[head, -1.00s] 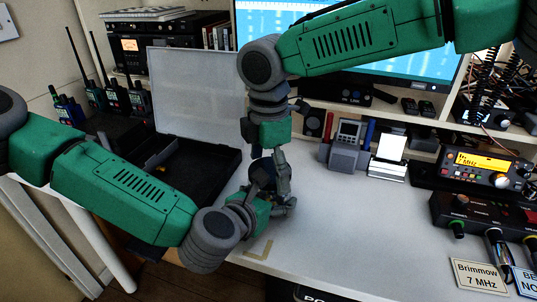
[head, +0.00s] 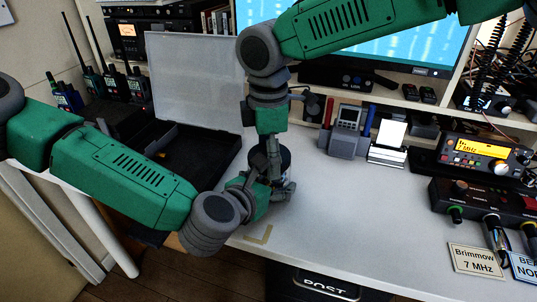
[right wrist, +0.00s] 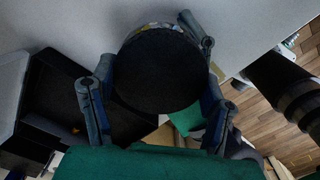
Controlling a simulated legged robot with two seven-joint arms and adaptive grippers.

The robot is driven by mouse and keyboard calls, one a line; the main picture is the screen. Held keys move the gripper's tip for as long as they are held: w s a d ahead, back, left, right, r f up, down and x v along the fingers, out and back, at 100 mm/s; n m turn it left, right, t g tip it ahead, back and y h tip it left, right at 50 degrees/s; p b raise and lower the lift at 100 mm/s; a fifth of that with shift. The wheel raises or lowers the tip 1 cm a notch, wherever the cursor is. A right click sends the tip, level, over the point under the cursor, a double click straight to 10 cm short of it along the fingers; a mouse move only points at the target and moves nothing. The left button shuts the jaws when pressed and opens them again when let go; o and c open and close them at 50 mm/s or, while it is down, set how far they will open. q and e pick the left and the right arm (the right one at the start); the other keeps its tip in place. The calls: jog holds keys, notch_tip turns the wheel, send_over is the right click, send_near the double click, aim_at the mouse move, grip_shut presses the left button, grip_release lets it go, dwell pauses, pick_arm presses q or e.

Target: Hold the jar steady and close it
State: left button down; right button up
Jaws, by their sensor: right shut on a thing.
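The jar (head: 285,158) stands upright on the white desk near the black case, mostly hidden behind my grippers in the head view. In the right wrist view its round black lid (right wrist: 157,72) faces the camera, with a patterned edge showing at the top. My right gripper (head: 273,160) comes down from above, and its fingers (right wrist: 155,90) are shut on the lid from both sides. My left gripper (head: 272,186) reaches in low from the left beside the jar body. Its fingers are partly hidden, so I cannot tell whether they grip it.
An open black case (head: 200,150) with a raised pale lid lies left of the jar. Handheld radios (head: 115,83) stand behind it. A grey holder (head: 346,141) and a transceiver (head: 480,158) are at the back right. An L-shaped mark (head: 260,236) is near the front edge.

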pick_arm(q)
jog(key=shift+d, duration=0.15)
pick_arm(e)
jog(key=shift+w, duration=0.1)
jog(key=o, duration=1.3)
jog(key=shift+a+r, duration=0.1)
jog(key=shift+r, duration=2.2)
